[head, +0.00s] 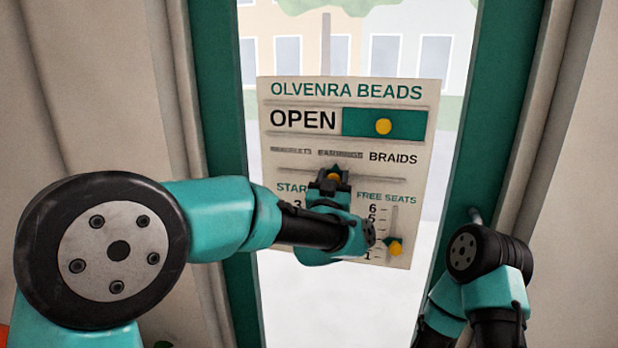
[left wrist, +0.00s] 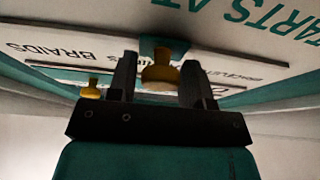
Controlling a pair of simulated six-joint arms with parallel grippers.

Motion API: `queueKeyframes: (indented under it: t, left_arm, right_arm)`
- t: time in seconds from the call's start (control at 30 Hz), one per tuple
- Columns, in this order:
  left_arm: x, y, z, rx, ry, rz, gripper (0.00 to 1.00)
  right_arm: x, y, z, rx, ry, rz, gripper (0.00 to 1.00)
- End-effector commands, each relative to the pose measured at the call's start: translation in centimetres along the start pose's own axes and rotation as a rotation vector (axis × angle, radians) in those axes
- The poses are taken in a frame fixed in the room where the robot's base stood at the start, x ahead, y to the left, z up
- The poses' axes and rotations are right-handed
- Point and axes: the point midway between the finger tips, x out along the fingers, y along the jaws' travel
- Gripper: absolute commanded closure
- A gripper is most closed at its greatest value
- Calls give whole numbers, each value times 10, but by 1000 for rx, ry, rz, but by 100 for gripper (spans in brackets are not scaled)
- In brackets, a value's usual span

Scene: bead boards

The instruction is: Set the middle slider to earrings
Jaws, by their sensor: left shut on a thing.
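The board (head: 345,95) reads OLVENRA BEADS. Its middle row shows the words BRACELETS and EARRINGS in faint, hard-to-read print and BRAIDS in bold dark print, above a horizontal slot (head: 385,178). My right gripper does not show; only part of that arm is at lower right.
Above is the OPEN slider with a yellow knob (head: 383,126) on a teal plate (head: 412,125). At lower right the FREE SEATS slider has a yellow knob (head: 394,246). My left arm hides much of the STARTS AT part. A teal frame (head: 500,110) stands beside the board.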

Motion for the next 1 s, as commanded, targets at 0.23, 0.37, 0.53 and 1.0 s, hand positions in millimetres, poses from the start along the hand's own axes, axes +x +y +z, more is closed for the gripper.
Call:
queueKeyframes:
  t: [0.23,0.37,0.53,1.0]
  left_arm:
    - [0,9,0,0,0,-1,97]
    - [0,9,0,0,0,-1,97]
    - [0,9,0,0,0,-1,40]
    - [-14,9,0,1,-2,1,40]
  right_arm:
    - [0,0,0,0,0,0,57]
    - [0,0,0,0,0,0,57]
    - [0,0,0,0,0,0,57]
    - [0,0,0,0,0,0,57]
